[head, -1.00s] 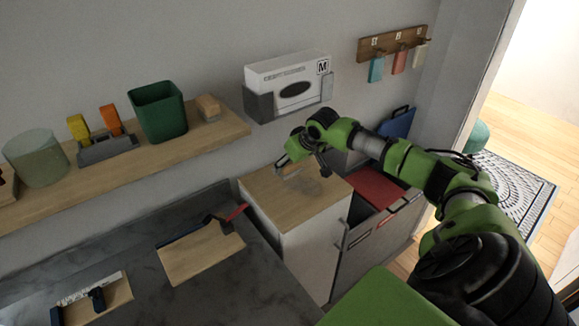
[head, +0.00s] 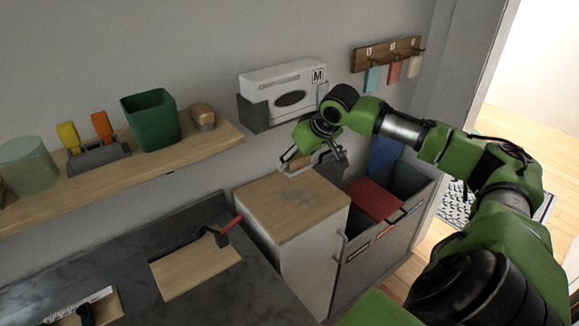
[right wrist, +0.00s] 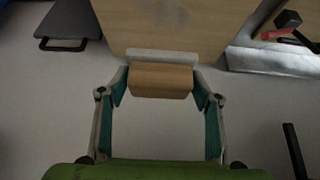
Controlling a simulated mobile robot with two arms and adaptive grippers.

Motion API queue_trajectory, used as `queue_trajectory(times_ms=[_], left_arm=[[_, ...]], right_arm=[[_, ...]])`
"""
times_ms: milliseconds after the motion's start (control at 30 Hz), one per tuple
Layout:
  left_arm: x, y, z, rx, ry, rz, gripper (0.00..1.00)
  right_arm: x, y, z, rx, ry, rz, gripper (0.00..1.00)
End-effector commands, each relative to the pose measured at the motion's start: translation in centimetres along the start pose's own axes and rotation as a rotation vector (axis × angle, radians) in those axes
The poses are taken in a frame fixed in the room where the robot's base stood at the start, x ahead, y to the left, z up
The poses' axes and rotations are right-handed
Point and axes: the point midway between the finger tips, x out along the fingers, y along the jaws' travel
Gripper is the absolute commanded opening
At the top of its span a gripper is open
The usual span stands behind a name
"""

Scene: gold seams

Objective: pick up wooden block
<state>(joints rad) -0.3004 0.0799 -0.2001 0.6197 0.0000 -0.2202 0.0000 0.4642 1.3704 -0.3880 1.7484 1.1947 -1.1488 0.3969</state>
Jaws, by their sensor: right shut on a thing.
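The wooden block (head: 298,163) is a small light-brown piece between the fingers of my right gripper (head: 312,163). In the head view it appears above the wooden top of the white cabinet (head: 270,205). In the right wrist view the block (right wrist: 160,81) lies across between both fingertips of the right gripper (right wrist: 160,88), which is shut on it. A pale strip shows along the block's far side. My left gripper is not in view.
A grey bin with a red folder (head: 374,200) stands right of the cabinet. A white box (head: 283,85) in a wall holder is behind the arm. The shelf (head: 105,177) at left holds a green cup (head: 151,120). A red-handled tool (head: 222,237) lies on a board.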

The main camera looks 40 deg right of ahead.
Motion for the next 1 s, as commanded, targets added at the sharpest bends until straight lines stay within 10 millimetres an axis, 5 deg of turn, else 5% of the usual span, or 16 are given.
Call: queue_trajectory(times_ms=[1000], left_arm=[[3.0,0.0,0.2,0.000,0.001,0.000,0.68]], right_arm=[[-7.1,-0.8,4.9,-0.001,-0.003,-0.001,0.37]])
